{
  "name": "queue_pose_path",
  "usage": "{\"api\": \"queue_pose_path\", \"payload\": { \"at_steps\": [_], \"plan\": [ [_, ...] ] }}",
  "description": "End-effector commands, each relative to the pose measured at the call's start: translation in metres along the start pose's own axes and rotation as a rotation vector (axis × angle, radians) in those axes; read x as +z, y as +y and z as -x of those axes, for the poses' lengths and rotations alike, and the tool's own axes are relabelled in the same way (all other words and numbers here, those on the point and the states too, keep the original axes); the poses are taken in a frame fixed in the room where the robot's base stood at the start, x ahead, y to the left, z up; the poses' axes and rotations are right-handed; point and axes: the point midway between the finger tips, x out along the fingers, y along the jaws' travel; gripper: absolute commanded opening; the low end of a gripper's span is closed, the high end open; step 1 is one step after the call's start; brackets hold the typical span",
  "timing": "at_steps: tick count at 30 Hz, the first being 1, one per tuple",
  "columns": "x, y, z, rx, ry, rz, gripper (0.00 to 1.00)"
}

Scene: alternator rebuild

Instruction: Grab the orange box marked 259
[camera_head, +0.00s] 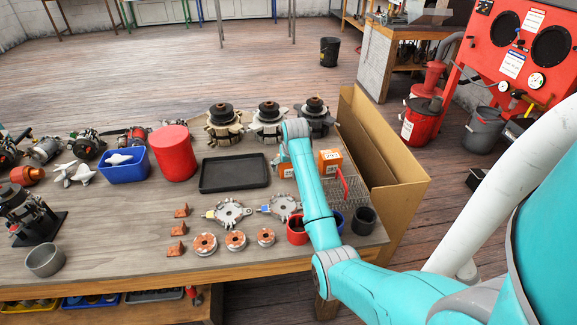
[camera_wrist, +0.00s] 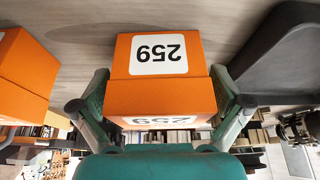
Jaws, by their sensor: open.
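The orange box marked 259 (camera_wrist: 160,95) fills the middle of the wrist view, with its white labels upside down. My gripper (camera_wrist: 163,85) is open, with one finger at each side of this box; whether they touch it I cannot tell. In the head view, part of an orange box (camera_head: 285,170) shows left of my arm, and its number is not readable there. My arm hides the rest of it and my gripper. A second orange box (camera_head: 330,158) stands to its right; an orange box (camera_wrist: 22,75) also shows at the left of the wrist view.
A black tray (camera_head: 234,187) lies left of the boxes and shows in the wrist view (camera_wrist: 275,50). A wire basket (camera_head: 345,192) is at the right, by a cardboard box (camera_head: 408,190). Alternator parts (camera_head: 268,118) stand behind; a red cup (camera_head: 297,236) is in front.

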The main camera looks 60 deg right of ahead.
Motion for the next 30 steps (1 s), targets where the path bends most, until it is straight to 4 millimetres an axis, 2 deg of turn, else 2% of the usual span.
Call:
{"api": "queue_pose_path", "payload": {
  "at_steps": [2, 6, 9, 23, 24, 25, 27, 30],
  "plan": [
    [0.000, 0.000, 0.000, 0.000, 0.000, 0.000, 0.97],
    [0.000, 0.000, 0.000, 0.000, 0.000, 0.000, 0.62],
    [0.000, 0.000, 0.000, 0.000, -0.001, 0.000, 0.42],
    [-0.001, 0.000, 0.004, 0.000, -0.002, 0.000, 0.41],
    [-0.003, 0.000, 0.008, 0.000, -0.002, 0.000, 0.33],
    [-0.004, 0.000, 0.011, 0.000, 0.000, 0.000, 0.33],
    [-0.009, 0.000, 0.022, 0.000, 0.001, 0.000, 0.15],
    [-0.018, 0.000, 0.041, 0.000, 0.003, 0.000, 0.15]
  ]
}}
